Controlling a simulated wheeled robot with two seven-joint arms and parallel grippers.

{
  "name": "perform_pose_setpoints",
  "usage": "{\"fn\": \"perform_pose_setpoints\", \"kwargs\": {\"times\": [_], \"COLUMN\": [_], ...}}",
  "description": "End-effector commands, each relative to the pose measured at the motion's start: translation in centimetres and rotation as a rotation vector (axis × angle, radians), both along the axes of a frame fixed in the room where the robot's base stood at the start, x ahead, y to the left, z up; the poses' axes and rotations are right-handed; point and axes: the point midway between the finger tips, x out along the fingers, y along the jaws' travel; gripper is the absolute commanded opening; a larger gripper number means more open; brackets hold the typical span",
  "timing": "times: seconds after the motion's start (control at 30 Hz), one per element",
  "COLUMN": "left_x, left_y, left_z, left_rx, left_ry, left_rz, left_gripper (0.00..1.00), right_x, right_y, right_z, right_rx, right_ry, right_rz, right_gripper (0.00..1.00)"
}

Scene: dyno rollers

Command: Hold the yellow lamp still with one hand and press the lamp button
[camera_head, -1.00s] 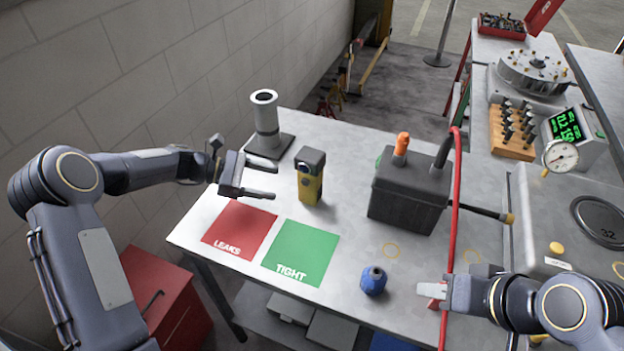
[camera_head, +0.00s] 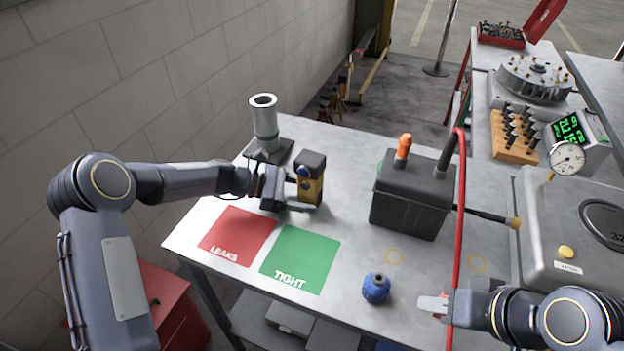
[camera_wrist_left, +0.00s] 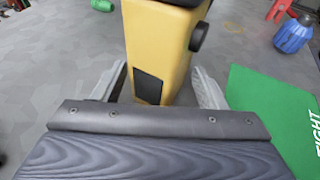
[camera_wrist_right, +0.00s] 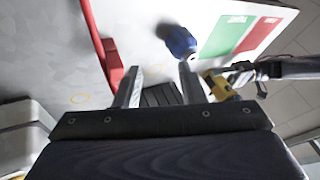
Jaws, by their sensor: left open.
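The yellow lamp (camera_head: 311,184) stands upright on the grey table, with a dark head and a round lens facing forward. In the left wrist view its yellow body (camera_wrist_left: 158,50) stands between the fingers, with a dark round knob (camera_wrist_left: 199,37) on its side. My left gripper (camera_head: 306,193) is open around the lamp, one finger on each side; a small gap seems to show at each finger. My right gripper (camera_head: 432,304) is low at the table's front edge, far from the lamp.
A blue knobbed object (camera_head: 376,288) sits near the front edge. Red LEAKS (camera_head: 238,235) and green TIGHT (camera_head: 301,258) mats lie before the lamp. A grey cylinder on a stand (camera_head: 265,128) is behind it.

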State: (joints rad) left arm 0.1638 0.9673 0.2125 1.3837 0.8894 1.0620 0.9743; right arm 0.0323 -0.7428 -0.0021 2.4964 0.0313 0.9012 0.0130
Motion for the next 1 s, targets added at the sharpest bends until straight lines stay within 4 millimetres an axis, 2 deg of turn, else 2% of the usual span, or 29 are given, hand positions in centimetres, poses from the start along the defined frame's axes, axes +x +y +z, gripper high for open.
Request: {"fn": "perform_pose_setpoints", "kwargs": {"times": [0.33, 0.5, 0.53, 0.57, 0.83, 1.0], "left_x": [-0.03, -0.02, -0.02, -0.02, -0.01, -0.01], "left_y": [-0.3, -0.28, -0.28, -0.27, -0.26, -0.25], "left_z": [-0.07, -0.08, -0.08, -0.07, -0.08, -0.08], "left_rx": [0.0, 0.0, 0.0, 0.0, 0.0, 0.0], "left_ry": [0.0, 0.0, 0.0, 0.0, 0.0, 0.0], "left_rz": [-0.001, -0.001, -0.001, -0.001, 0.0, 0.0], "left_gripper": [0.66, 0.44, 0.44, 0.44, 0.44, 0.44], "right_x": [0.0, 0.0, 0.0, 0.0, 0.0, 0.0], "right_y": [0.0, 0.0, 0.0, 0.0, 0.0, 0.0], "right_z": [-0.04, -0.05, -0.05, -0.05, -0.05, -0.05], "right_rx": [0.0, 0.0, 0.0, 0.0, 0.0, 0.0], "right_ry": [0.0, 0.0, 0.0, 0.0, 0.0, 0.0], "right_rz": [0.0, 0.0, 0.0, 0.0, 0.0, 0.0], "right_gripper": [0.36, 0.36, 0.36, 0.35, 0.0, 0.0]}}
